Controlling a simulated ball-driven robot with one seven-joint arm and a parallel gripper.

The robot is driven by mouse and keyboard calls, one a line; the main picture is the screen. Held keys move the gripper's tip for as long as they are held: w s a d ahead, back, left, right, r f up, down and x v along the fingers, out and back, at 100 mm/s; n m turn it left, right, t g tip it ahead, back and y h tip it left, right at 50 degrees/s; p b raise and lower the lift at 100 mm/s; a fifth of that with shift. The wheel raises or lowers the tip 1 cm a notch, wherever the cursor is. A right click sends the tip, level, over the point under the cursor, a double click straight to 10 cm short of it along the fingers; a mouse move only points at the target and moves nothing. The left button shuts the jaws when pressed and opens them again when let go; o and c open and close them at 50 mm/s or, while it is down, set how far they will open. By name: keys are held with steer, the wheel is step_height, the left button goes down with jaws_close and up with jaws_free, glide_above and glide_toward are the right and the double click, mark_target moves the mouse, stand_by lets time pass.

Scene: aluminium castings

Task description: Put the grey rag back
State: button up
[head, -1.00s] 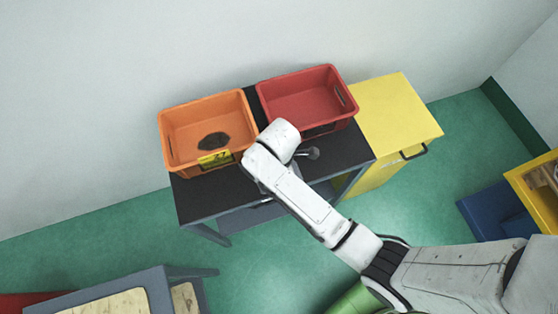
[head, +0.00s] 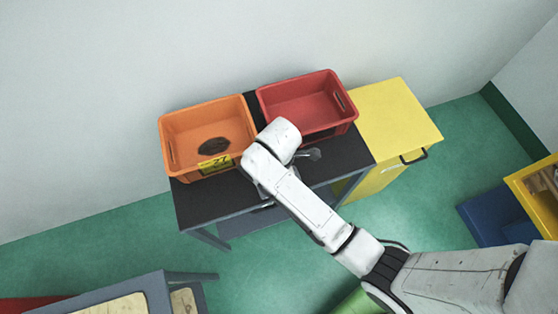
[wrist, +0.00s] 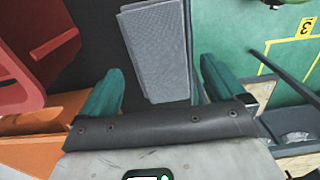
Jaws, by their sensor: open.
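A grey rag (wrist: 160,50), flat and folded with a woven-looking surface, lies on the dark table top (head: 209,198) in the wrist view. My gripper (wrist: 158,68) has its two teal fingers apart, one on each side of the rag's near end. I cannot tell how far above the table the fingertips are. Nothing is gripped. In the head view my white arm reaches over the table's front and hides the rag and most of the gripper.
An orange crate (head: 181,120) with a yellow label holds a dark, flat thing (head: 214,146). A red crate (head: 300,83) stands right of it. Both also show at the wrist view's left. A yellow cabinet (head: 395,115) adjoins the table's right. Green floor lies in front.

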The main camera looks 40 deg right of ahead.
step_height(320, 180, up, 10)
stand_by(0.3)
steer(key=s+d+f+m, duration=0.1)
steer(key=s+d+m, duration=0.3)
steer(key=s+m, duration=0.3)
steer(key=s+d+m+t, duration=0.1)
steer(key=s+d+m, duration=0.2)
steer(key=s+m, duration=0.5)
steer(key=shift+s+d+f, duration=0.35)
steer(key=shift+s+d, duration=0.05)
steer(key=shift+s, duration=0.35)
